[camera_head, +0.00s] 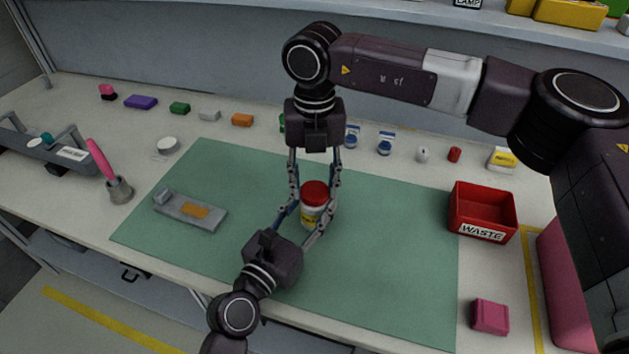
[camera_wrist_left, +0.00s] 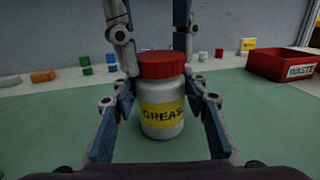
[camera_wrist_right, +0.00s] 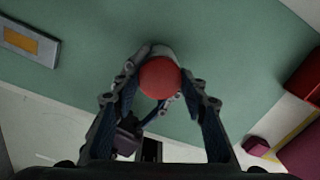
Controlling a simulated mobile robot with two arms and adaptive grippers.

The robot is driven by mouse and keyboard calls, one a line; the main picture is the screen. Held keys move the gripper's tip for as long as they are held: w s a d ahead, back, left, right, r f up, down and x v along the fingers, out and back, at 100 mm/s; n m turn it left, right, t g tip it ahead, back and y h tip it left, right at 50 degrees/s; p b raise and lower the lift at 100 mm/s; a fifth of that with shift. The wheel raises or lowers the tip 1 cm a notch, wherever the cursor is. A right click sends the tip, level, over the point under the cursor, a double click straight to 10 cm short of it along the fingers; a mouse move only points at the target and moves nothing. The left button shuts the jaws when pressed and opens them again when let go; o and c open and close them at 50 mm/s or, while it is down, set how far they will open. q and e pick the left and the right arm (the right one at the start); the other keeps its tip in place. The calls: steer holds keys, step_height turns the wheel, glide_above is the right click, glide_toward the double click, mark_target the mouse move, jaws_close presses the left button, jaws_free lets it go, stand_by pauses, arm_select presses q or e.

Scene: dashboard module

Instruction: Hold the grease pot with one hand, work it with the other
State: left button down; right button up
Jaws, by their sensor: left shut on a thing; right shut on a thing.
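The grease pot (camera_head: 313,212) is a white jar with a yellow GREASE label and a red lid (camera_head: 314,193). It stands upright on the green mat (camera_head: 390,260). In the left wrist view the pot (camera_wrist_left: 162,118) is centred between the fingers. My left gripper (camera_head: 305,218) comes from the front, low, and is shut on the pot's body. My right gripper (camera_head: 315,185) points down from above and is shut on the red lid, which also shows in the right wrist view (camera_wrist_right: 160,78). The lid sits on the pot.
A grey tray with an orange patch (camera_head: 190,210) lies left on the mat. A red WASTE bin (camera_head: 482,212) and a pink block (camera_head: 489,317) stand right. A pink-handled brush in a cup (camera_head: 120,190) is left. Several small items line the back. The mat's right part is clear.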

steer(key=m, duration=1.4)
steer(key=shift+m, duration=0.3)
steer(key=m, duration=0.5)
steer(key=o, duration=0.8)
